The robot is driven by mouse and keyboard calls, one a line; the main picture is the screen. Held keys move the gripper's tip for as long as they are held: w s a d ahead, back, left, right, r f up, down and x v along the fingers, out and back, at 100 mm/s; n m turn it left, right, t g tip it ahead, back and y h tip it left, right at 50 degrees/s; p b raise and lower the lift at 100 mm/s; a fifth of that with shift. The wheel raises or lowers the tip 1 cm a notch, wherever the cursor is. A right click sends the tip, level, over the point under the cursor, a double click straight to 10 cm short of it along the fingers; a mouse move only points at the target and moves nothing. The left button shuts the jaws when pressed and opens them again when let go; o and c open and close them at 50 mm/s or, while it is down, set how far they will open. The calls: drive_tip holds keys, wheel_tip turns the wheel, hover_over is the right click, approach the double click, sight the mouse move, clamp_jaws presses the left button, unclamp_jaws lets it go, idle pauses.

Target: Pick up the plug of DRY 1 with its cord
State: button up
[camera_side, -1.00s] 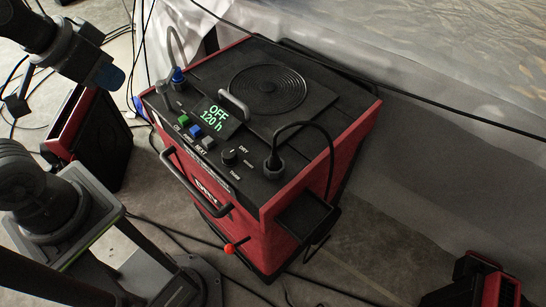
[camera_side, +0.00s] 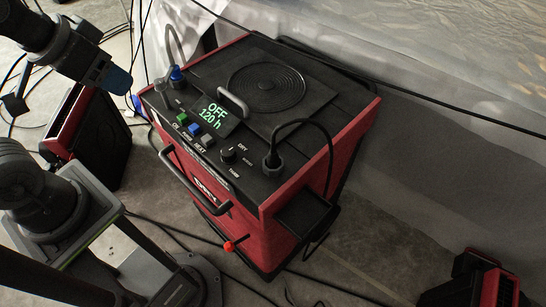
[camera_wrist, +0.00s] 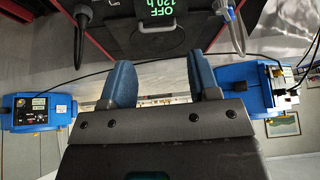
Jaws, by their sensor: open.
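The red and black drying machine (camera_side: 262,215) stands in the middle of the side view; its display (camera_side: 211,114) reads OFF, 120 h. A black plug (camera_side: 273,160) stands upright in the machine's top panel, right of a knob. Its black cord (camera_side: 318,127) arches up and down over the right side. The plug (camera_wrist: 82,17) and cord show at upper left in the wrist view. My gripper (camera_wrist: 165,80) has two blue fingers spread apart with nothing between them. In the side view my gripper (camera_side: 118,80) is at upper left, apart from the plug.
A grey hose with a blue fitting (camera_side: 177,74) rises from the panel's far left corner. A handle (camera_side: 233,104) stands up on the top. Blue machines (camera_wrist: 38,111) show on both sides in the wrist view. Black cables cross the floor and the plastic sheet (camera_side: 440,90).

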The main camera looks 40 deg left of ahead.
drive_tip(key=shift+o, duration=0.3)
drive_tip(key=m+g, duration=0.6)
drive_tip(key=m, duration=0.8)
hover_over(273, 153)
wheel_tip(273, 153, down, 6)
drive_tip(key=f, duration=1.3)
drive_tip(key=shift+w+a+f, duration=0.2)
drive_tip(key=shift+w+f, duration=0.05)
drive_tip(key=shift+f, duration=0.15)
drive_tip(key=shift+c, duration=0.4)
drive_tip(key=c, duration=0.9)
